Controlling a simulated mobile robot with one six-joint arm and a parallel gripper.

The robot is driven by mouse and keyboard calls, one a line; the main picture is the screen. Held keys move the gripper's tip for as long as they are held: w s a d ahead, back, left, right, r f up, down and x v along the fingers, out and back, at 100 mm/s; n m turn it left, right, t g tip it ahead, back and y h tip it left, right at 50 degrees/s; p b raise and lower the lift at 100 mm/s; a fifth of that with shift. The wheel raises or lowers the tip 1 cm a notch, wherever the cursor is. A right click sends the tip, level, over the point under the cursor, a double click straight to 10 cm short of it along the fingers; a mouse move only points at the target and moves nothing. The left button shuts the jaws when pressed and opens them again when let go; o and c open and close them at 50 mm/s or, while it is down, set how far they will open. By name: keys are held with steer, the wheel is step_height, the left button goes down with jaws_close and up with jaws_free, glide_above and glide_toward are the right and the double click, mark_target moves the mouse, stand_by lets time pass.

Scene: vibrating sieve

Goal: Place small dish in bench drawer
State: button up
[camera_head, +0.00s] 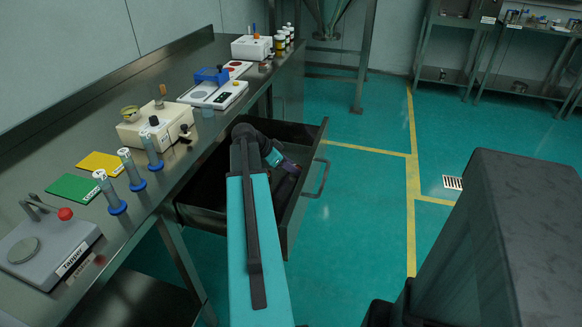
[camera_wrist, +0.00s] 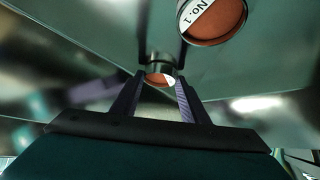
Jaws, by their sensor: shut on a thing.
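The bench drawer (camera_head: 205,206) is pulled open from the bench, with its handle at the right. My arm reaches over it, and my gripper (camera_wrist: 160,82) is down inside it, partly hidden by my arm in the head view. In the wrist view, my gripper is shut on a small dish (camera_wrist: 158,75), a round metal-sided piece with a reddish face and a bit of white label, between its fingertips. Whether the dish touches the drawer floor I cannot tell. A larger-looking round dish (camera_wrist: 212,24) with a reddish face and a "NO. 1" label shows beyond the fingers.
The bench top (camera_head: 110,97) carries a grey "Tapper" device (camera_head: 50,250), green and yellow cards, blue-based cylinders, a cream device (camera_head: 158,125) and scales. A metal stand (camera_head: 362,60) is behind the drawer. The green floor right of the drawer is clear.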

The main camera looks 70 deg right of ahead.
steer(key=shift+f, duration=0.15)
steer(key=o, duration=1.2)
steer(key=shift+c, duration=0.2)
steer(key=shift+r, duration=0.25)
steer(key=v, duration=1.2)
steer(key=shift+f, duration=0.1)
